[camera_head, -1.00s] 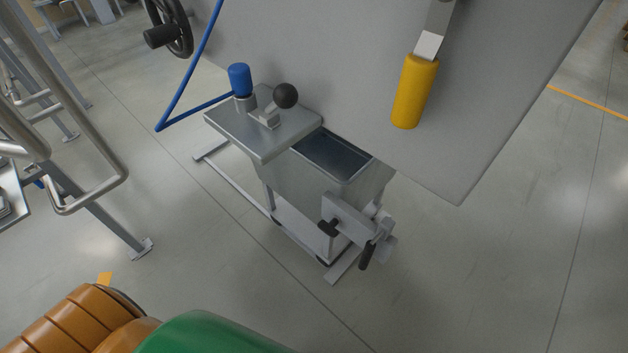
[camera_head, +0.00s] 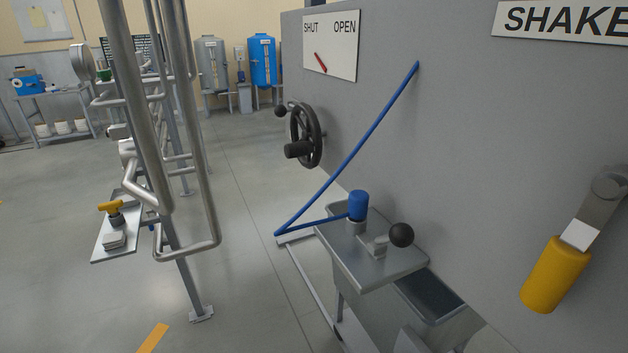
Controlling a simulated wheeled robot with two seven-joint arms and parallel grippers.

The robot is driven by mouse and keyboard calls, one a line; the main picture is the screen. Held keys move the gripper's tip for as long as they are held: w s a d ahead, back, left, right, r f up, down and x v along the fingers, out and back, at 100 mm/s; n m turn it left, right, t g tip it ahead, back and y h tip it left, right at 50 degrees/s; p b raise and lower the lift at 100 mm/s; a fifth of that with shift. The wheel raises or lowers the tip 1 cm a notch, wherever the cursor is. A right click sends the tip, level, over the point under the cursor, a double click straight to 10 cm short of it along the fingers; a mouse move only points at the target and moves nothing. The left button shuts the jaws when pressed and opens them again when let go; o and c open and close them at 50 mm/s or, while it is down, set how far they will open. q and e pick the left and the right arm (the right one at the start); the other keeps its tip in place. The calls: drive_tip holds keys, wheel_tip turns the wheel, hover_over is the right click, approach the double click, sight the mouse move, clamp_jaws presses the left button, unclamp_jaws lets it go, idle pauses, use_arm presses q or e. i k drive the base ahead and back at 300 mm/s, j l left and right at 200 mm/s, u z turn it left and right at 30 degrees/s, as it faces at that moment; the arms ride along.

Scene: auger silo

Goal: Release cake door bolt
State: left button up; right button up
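Neither of my grippers is in view. I cannot tell for certain which part is the cake door bolt. A metal cover plate (camera_head: 372,256) lies over part of a grey trough below the large grey panel. On it is a short metal block with a black ball knob (camera_head: 401,235). Beside the knob stands a blue cylindrical cap (camera_head: 358,205) on a metal collar. A bent blue rod (camera_head: 352,158) runs from the panel down and back toward the cap. The trough's dark opening (camera_head: 430,296) shows right of the plate; its front end is cut off by the frame.
The grey panel (camera_head: 460,130) carries a black handwheel (camera_head: 306,136), a SHUT/OPEN plate (camera_head: 330,47) with a red pointer between the words, a SHAKE sign (camera_head: 565,20) and a yellow-handled lever (camera_head: 556,273). Steel pipework (camera_head: 205,130) stands left. Floor between them is clear.

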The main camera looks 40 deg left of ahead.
sight(280, 111)
drive_tip(key=u, duration=1.45)
